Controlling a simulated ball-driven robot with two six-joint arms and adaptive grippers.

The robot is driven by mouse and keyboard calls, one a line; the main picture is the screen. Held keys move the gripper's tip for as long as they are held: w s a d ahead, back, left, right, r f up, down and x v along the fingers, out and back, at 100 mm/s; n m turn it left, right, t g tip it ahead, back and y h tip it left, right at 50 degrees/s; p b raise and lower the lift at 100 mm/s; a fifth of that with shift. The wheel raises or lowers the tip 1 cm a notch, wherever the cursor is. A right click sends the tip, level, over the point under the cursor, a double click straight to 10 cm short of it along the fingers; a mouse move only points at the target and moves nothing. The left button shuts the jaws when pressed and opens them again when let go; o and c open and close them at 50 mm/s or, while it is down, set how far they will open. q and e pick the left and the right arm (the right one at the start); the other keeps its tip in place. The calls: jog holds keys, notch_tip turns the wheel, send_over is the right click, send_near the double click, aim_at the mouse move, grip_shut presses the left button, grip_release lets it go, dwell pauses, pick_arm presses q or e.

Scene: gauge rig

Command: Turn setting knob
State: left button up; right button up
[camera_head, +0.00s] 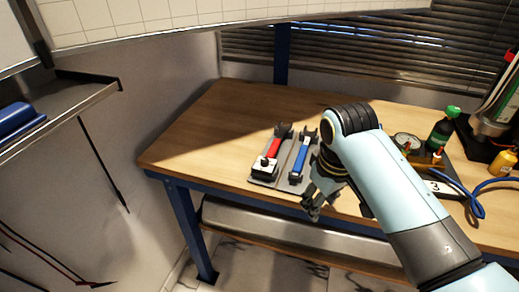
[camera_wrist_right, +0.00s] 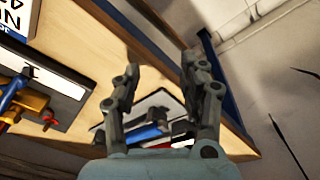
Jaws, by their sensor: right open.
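I cannot single out the setting knob. In the wrist view, a dark-and-white panel (camera_wrist_right: 62,88) with blue, orange and red parts lies at the left edge, possibly the same rig. My right gripper (camera_head: 312,205) is open and empty, pointing down by the table's front edge, left of the gauge. Its two spread fingers also show in the wrist view (camera_wrist_right: 160,66). My left gripper is not in view.
A green bottle (camera_head: 441,132) and blue cable (camera_head: 476,205) are at right. The table's left part (camera_head: 205,135) is clear.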

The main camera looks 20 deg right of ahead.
aim_at(265, 160)
jog(key=shift+n+g, duration=0.3)
jog(key=shift+n, duration=0.4)
jog(key=w+a+r, duration=0.1)
jog(key=w+r, duration=0.1)
jog(key=w+a+r, duration=0.1)
jog(key=w, duration=0.2)
jog(key=w+a+r, duration=0.1)
jog(key=w+r, duration=0.1)
jog(key=shift+w+a+r+p, duration=0.25)
jog(key=shift+a+r+p, duration=0.05)
jog(key=shift+a+p, duration=0.1)
jog(key=w+a+r+n, duration=0.2)
jog(key=w+a+r, duration=0.35)
jog(key=r, duration=0.25)
jog(key=shift+g, duration=0.4)
jog(key=f, duration=0.7)
jog(key=w+d+f, duration=0.1)
jog(key=f, duration=0.2)
jog(key=shift+f, duration=0.25)
jog(key=shift+c, duration=0.4)
jog(key=shift+s, duration=0.1)
grip_shut()
